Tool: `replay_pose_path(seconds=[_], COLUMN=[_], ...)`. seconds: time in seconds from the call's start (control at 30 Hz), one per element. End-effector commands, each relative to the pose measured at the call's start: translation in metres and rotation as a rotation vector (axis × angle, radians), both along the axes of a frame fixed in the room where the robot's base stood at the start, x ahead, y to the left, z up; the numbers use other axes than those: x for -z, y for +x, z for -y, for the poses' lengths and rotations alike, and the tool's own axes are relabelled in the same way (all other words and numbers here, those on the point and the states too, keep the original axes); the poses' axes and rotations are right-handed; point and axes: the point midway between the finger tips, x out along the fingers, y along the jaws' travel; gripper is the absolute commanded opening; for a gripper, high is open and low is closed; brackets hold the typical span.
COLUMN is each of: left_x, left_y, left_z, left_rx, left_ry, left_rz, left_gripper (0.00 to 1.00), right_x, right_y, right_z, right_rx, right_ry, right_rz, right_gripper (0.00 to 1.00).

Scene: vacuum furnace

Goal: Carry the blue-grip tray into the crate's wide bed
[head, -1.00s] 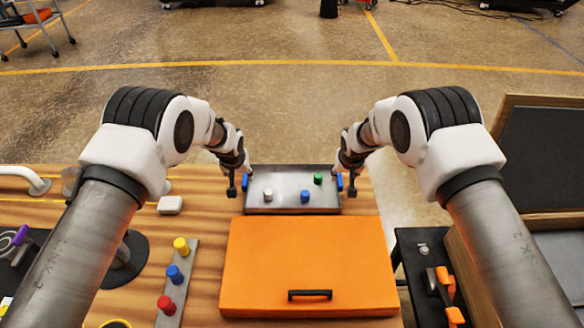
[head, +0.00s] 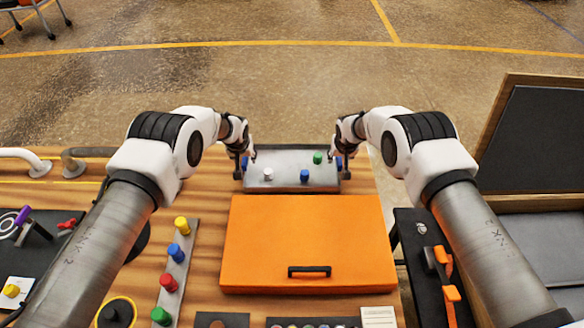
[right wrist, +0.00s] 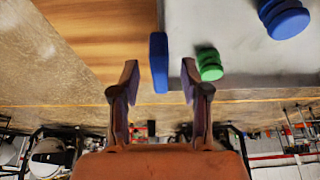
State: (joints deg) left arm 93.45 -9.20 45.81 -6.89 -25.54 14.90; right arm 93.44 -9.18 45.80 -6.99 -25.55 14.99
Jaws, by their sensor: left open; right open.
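The grey metal tray (head: 275,160) lies on the wooden table at its far side, with a white, a blue and a green knob standing in it. Its blue grips are on its left and right ends. My left gripper (head: 242,170) is open at the left end, largely covering that grip. My right gripper (head: 343,170) is open at the right end. In the right wrist view its fingers (right wrist: 159,82) stand either side of the line of the right blue grip (right wrist: 158,62), with gaps on both sides. A wooden-framed crate (head: 545,202) with a raised dark panel stands at the right, partly hidden by my arm.
A closed orange case (head: 300,240) with a black handle lies in front of the tray. A strip with coloured knobs (head: 177,270) is left of it. A black stand with orange handles (head: 430,270) is between the case and crate. Floor beyond the table is clear.

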Motion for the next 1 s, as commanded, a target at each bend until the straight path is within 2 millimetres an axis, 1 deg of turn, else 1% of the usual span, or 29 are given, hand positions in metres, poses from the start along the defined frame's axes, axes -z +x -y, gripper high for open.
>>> replay_pose_path(seconds=[0.1, 0.3, 0.33, 0.37, 0.4, 0.43, 0.47, 0.83, 0.93, 1.0], left_x=[0.004, 0.004, 0.004, 0.004, 0.004, 0.004, 0.004, 0.001, -0.006, -0.015], left_y=[0.002, 0.002, 0.002, 0.002, 0.002, 0.002, 0.002, 0.002, 0.002, 0.002], left_z=[0.000, 0.000, 0.000, 0.000, 0.000, 0.000, 0.000, 0.000, 0.000, 0.000], left_rx=[0.000, 0.000, 0.000, 0.000, 0.000, 0.000, 0.000, 0.000, 0.000, 0.000], left_ry=[0.000, 0.000, 0.000, 0.000, 0.000, 0.000, 0.000, 0.000, 0.000, 0.000], left_rz=[0.001, 0.001, 0.001, 0.001, 0.001, 0.001, 0.001, 0.002, 0.002, 0.002], left_gripper=[0.46, 0.46, 0.39, 0.28, 0.14, 0.03, 0.00, 0.00, 0.00, 0.00], right_x=[0.004, 0.004, 0.004, 0.004, 0.004, 0.004, 0.004, 0.001, -0.006, -0.015], right_y=[0.002, 0.002, 0.002, 0.002, 0.002, 0.002, 0.001, 0.002, 0.002, 0.002], right_z=[0.000, 0.000, 0.000, 0.000, 0.000, 0.000, 0.000, 0.000, 0.000, 0.000], right_rx=[0.000, 0.000, 0.000, 0.000, 0.000, 0.000, 0.000, 0.000, 0.000, 0.000], right_ry=[0.000, 0.000, 0.000, 0.000, 0.000, 0.000, 0.000, 0.000, 0.000, 0.000], right_rz=[0.001, 0.001, 0.001, 0.001, 0.001, 0.001, 0.000, 0.002, 0.002, 0.002], right_gripper=[0.46, 0.46, 0.39, 0.28, 0.14, 0.03, 0.00, 0.00, 0.00, 0.00])
